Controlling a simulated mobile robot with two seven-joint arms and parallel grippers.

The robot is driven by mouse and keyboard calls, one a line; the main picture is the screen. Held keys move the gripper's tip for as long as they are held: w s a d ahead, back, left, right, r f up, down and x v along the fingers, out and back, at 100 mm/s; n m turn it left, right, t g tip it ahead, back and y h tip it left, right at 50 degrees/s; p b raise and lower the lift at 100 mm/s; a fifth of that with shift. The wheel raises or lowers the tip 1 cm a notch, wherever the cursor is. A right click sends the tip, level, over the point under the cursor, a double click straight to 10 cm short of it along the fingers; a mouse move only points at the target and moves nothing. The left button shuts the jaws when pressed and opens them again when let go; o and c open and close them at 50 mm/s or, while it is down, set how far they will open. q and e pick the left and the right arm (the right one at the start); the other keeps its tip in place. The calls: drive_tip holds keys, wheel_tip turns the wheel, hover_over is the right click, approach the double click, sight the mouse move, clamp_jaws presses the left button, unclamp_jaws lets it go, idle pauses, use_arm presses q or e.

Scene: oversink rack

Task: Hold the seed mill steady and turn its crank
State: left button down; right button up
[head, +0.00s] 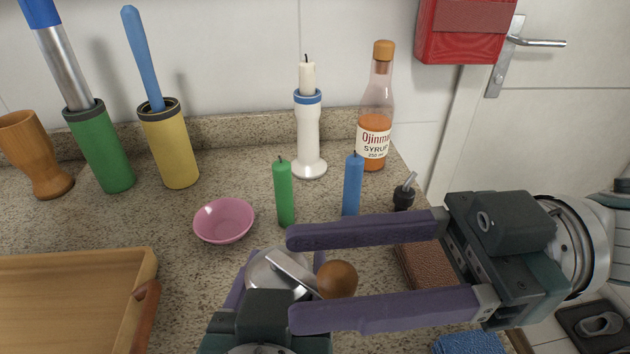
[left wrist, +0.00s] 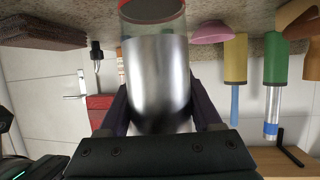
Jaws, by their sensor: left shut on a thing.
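The seed mill (head: 264,275) stands on the counter in the lower middle of the head view. Its steel body (left wrist: 157,75) with a clear base fills the centre of the left wrist view. My left gripper (left wrist: 158,100) is shut around the steel body, one finger on each side. A flat metal crank (head: 290,270) crosses the mill's top and ends in a round brown wooden knob (head: 337,280). My right gripper (head: 293,279) comes in from the right, open, its two fingers on either side of the knob with visible gaps.
A pink bowl (head: 224,221), a green candle (head: 284,194) and a blue candle (head: 352,186) stand just behind the mill. A white candle holder (head: 308,140) and a syrup bottle (head: 375,120) stand farther back.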

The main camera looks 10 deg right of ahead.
clamp_jaws()
idle(0.3)
drive_tip(key=shift+s+a+m+t, duration=0.25)
drive_tip(key=shift+m+t, duration=0.3)
drive_tip(key=shift+t, duration=0.3)
drive_tip(key=shift+s+a+m+t, duration=0.2)
drive_tip(key=shift+m+t, duration=0.35)
drive_tip(key=shift+t, duration=0.3)
drive_tip(key=shift+o, duration=0.8)
unclamp_jaws()
drive_tip(key=shift+w, duration=0.1)
drive_tip(key=shift+d, duration=0.15)
drive_tip(key=v, duration=1.1)
drive_tip(key=shift+s+d+r, duration=0.2)
drive_tip(key=shift+d+r, duration=0.05)
drive_tip(key=shift+d, duration=0.15)
